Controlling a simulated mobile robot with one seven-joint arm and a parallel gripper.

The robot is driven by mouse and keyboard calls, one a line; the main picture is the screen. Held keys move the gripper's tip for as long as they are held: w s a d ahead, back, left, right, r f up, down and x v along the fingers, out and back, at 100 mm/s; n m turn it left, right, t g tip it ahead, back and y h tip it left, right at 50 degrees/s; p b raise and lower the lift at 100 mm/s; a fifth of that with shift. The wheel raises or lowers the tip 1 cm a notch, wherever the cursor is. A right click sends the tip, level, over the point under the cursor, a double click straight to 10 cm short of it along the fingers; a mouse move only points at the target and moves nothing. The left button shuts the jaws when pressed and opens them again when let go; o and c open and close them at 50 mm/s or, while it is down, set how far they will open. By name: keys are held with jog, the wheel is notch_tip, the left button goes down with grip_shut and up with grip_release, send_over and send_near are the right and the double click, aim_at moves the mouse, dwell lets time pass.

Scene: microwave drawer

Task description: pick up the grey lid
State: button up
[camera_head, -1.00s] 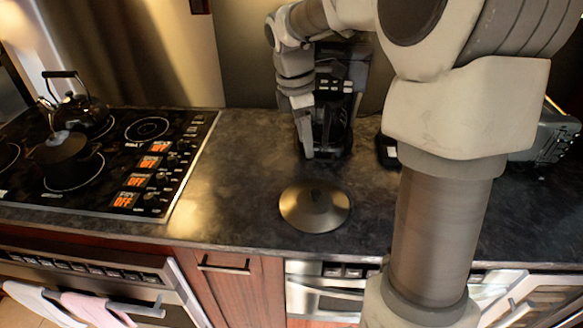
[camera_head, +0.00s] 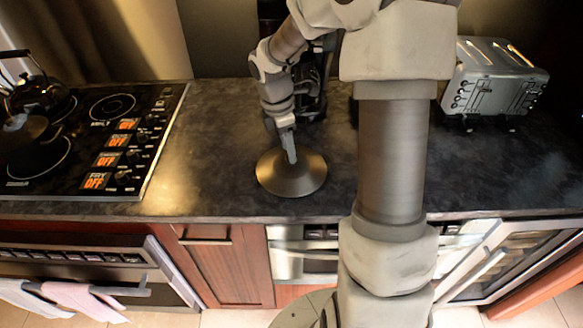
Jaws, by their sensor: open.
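The grey lid (camera_head: 291,181) is a round, shallow metal cone lying on the dark countertop, right of the stove. My gripper (camera_head: 290,158) is directly over the lid's middle, pointing down, with its fingertips at the top of the lid. The gripper is open. The lid's knob is hidden behind the fingers, and I cannot tell whether they touch it.
A stove (camera_head: 95,145) with a kettle (camera_head: 40,93) and a dark pot (camera_head: 30,143) is at the left. A black appliance (camera_head: 312,85) stands behind my gripper. A toaster (camera_head: 497,80) is at the back right. Counter left of the lid is clear.

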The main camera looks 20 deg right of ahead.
jog(key=f, duration=0.3)
jog(key=shift+d+f, duration=0.25)
jog(key=shift+d, duration=0.1)
grip_shut()
